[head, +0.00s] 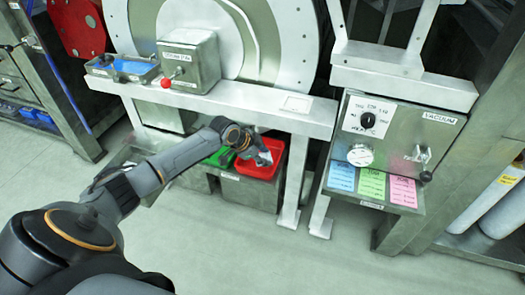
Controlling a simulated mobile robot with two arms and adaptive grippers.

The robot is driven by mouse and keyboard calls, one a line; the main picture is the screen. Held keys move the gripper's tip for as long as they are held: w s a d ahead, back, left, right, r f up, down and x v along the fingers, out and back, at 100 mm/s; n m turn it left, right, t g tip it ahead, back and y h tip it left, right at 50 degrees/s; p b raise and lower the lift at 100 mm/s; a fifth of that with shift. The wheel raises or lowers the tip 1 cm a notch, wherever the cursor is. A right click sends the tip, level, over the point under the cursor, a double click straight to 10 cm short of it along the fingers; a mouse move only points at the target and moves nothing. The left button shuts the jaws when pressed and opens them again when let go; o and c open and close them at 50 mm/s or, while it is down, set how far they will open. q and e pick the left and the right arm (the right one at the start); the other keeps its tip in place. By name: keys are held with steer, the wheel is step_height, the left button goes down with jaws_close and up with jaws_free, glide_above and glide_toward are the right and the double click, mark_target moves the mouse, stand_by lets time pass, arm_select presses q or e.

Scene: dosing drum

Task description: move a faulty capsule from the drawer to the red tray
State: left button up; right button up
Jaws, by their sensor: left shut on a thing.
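My left gripper (262,157) is over the red tray (271,172), which sits low under the white frame of the drum. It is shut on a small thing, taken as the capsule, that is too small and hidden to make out. The gripper and wrist cover part of the tray's left side. I cannot tell whether the gripper touches the tray. A green tray (219,158) lies directly left of the red one, partly behind my arm. I cannot tell which part is the drawer. My right gripper is not in view.
A steel box with a red knob (166,83) and a small grey tray with blue inside (122,68) stand on the frame's ledge. The vacuum panel (398,130) and its coloured cards (372,185) are on the right. The floor in front (300,265) is clear.

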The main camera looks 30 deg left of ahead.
arm_select(q)
steer(key=shift+w+f, duration=0.1)
steer(key=shift+f, duration=0.1)
steer(key=shift+d, duration=0.15)
steer(key=o, duration=0.7)
steer(key=shift+r, duration=0.1)
steer(key=v, duration=1.2)
